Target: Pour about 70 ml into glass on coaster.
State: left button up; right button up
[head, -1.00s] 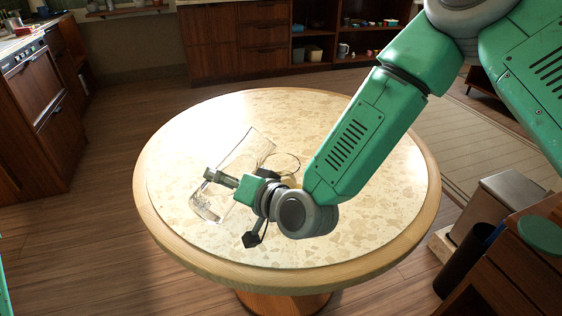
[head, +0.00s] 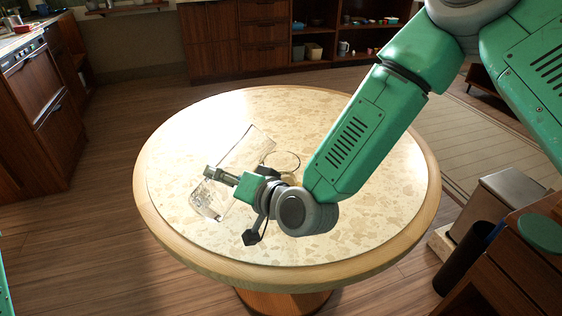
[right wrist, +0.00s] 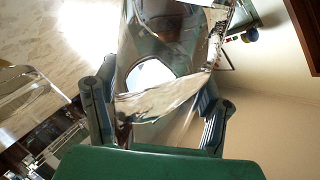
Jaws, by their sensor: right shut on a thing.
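My right gripper (head: 222,178) is shut on a clear glass carafe (head: 246,147) and holds it tilted over the round table (head: 370,220). The carafe's upper end leans to the upper right, and water shows in its lower left part. In the right wrist view the carafe (right wrist: 150,75) lies between both fingers (right wrist: 158,112), with a slanted water surface inside. A clear drinking glass (head: 296,157) stands behind my right wrist, mostly hidden; only its rim shows clearly. A clear glass shape also shows in the right wrist view (right wrist: 25,95). The coaster is not clearly visible, and I cannot tell whether water is flowing.
The rest of the pale tabletop is clear. A bin (head: 500,200) and a wooden cabinet (head: 520,265) stand to the right of the table. Cabinets (head: 235,45) and open shelves (head: 345,40) line the back.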

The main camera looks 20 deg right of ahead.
jog(key=shift+r, duration=0.1)
dwell(0.5)
jog(key=shift+w+d+r+p, duration=0.1)
jog(key=shift+r+p, duration=0.1)
jog(key=shift+p, duration=0.3)
jog(key=n+p, duration=0.1)
jog(key=n+h+p, duration=0.1)
jog(key=shift+d+r+p, duration=0.15)
jog(key=shift+r+p, duration=0.2)
jog(key=shift+p, duration=0.05)
jog(key=shift+n+h+p, duration=0.35)
jog(key=shift+n+h, duration=0.15)
jog(key=shift+f+n+h+p, duration=0.1)
jog(key=shift+n+h+p, duration=0.2)
jog(key=shift+n+p, duration=0.4)
jog(key=shift+w+f+n+h, duration=0.1)
jog(key=shift+f+n+h, duration=0.05)
jog(key=shift+n+h, duration=0.15)
jog(key=shift+w+f+n+t+h+p, duration=0.1)
jog(key=shift+f+n+t+h+p, duration=0.2)
jog(key=shift+f+n+t+h, duration=0.5)
jog(key=shift+d+r+g, duration=0.1)
jog(key=shift+r+g, duration=0.15)
jog(key=shift+g, duration=0.05)
